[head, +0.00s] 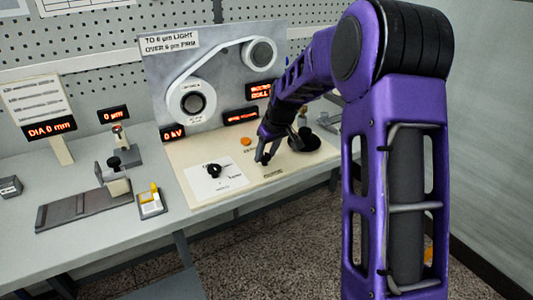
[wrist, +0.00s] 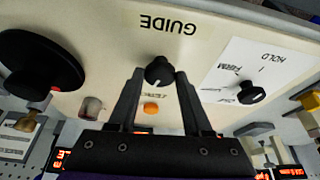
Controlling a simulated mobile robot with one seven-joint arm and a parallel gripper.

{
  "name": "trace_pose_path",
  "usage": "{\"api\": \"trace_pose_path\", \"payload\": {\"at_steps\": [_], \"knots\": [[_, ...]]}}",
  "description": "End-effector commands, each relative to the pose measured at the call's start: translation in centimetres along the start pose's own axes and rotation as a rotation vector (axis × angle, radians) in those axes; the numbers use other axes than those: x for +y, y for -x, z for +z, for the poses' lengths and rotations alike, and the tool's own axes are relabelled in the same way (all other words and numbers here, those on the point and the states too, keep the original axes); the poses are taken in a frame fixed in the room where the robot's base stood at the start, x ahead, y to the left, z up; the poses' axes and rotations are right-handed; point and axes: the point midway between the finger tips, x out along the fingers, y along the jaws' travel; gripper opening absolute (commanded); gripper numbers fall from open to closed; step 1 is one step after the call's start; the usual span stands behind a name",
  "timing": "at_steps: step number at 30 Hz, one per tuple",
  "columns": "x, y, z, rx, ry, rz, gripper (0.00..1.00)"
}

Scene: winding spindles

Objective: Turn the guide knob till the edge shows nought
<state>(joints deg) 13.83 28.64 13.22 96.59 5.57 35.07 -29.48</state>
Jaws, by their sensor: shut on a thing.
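The black guide knob (wrist: 158,66) sits on the cream panel, below the upside-down GUIDE label (wrist: 168,22) in the wrist view. My gripper (wrist: 159,76) is shut on it, one finger on each side. In the head view my gripper (head: 264,157) is low over the panel's front part and mostly hides the knob. A lit red readout (head: 240,117) stands at the panel's back, and another (head: 258,90) is above it, partly behind my arm; I cannot read an edge value on either.
A second black knob (head: 214,170) on a white plate is left of my gripper. An orange button (head: 246,141) is behind, and a large black dial (head: 303,141) is to the right. The upright board (head: 160,75) carries two rollers. A caliper-like stand (head: 115,180) is at left.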

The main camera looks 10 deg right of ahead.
Motion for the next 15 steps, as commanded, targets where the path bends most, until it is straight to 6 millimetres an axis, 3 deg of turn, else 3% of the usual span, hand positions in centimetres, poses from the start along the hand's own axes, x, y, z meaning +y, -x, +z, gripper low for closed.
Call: {"api": "trace_pose_path", "payload": {"at_steps": [15], "knots": [[-0.66,0.0,-0.22,-0.001,-0.446,0.189,0.0]]}}
